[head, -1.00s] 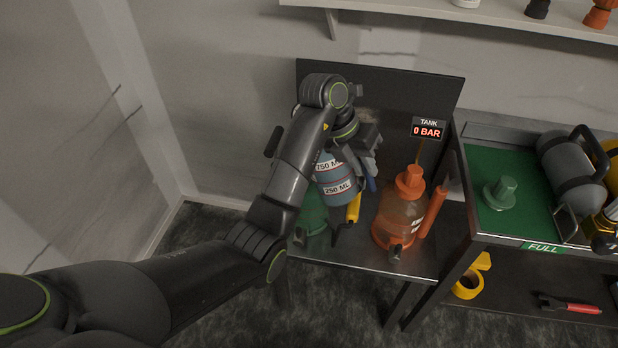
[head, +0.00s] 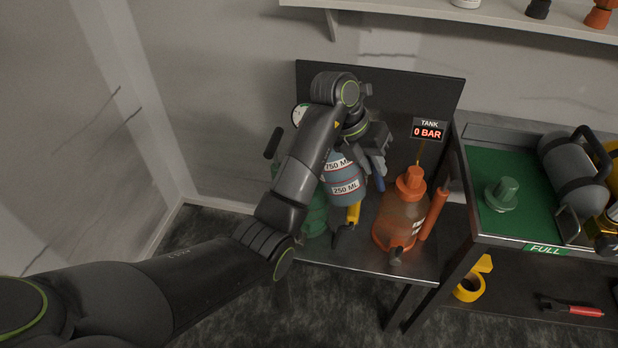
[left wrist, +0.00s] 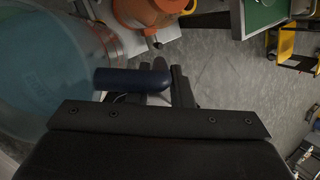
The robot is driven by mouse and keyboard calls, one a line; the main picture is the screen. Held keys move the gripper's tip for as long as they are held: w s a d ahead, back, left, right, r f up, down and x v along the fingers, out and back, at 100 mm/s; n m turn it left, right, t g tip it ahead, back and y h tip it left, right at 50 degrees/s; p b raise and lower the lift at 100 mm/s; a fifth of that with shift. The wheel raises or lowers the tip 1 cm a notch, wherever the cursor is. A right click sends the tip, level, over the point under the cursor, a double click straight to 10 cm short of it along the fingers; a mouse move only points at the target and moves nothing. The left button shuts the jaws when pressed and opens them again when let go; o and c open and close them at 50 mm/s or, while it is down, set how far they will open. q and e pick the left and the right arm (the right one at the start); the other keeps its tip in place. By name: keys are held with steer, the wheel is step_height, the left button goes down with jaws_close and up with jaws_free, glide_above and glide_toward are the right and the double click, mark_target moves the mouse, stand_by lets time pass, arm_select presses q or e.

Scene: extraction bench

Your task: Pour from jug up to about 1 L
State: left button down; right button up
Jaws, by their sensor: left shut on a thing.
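The jug (head: 344,192) is pale blue and see-through, with 750 ML and 250 ML labels. Its blue handle (left wrist: 130,80) shows in the left wrist view, with the jug body (left wrist: 50,65) at the left. My left gripper (head: 377,158) is shut on the jug's handle, above the dark bench. The arm hides the jug's top, and I cannot read a liquid level. An orange see-through tank (head: 400,222) with an orange funnel-like top (head: 411,180) stands just right of the jug. It also shows in the left wrist view (left wrist: 150,12). My right gripper is out of view.
A green vessel (head: 313,216) stands left of the jug, partly hidden. A sign (head: 429,130) reads TANK 0 BAR. At right, a green-topped cart (head: 470,190) holds a green stopper-like piece (head: 502,194) and a grey cylinder (head: 572,170). A shelf (head: 420,10) hangs above.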

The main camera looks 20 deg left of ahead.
arm_select(q)
steer(key=shift+r, duration=0.2)
steer(key=shift+a+r+h+p, duration=0.15)
steer(key=shift+r+h+p, duration=0.25)
steer(key=shift+p, duration=0.55)
steer(key=shift+r+g, duration=0.15)
steer(key=shift+g, duration=0.15)
steer(key=shift+w+r+p, duration=0.15)
steer(key=shift+r+p, duration=0.35)
steer(key=shift+p, duration=0.2)
steer(key=shift+g, duration=0.3)
steer(key=shift+w+a+r+h+p, duration=0.1)
steer(key=shift+a+r+h+p, duration=0.1)
steer(key=shift+r+h+p, duration=0.35)
stand_by(0.4)
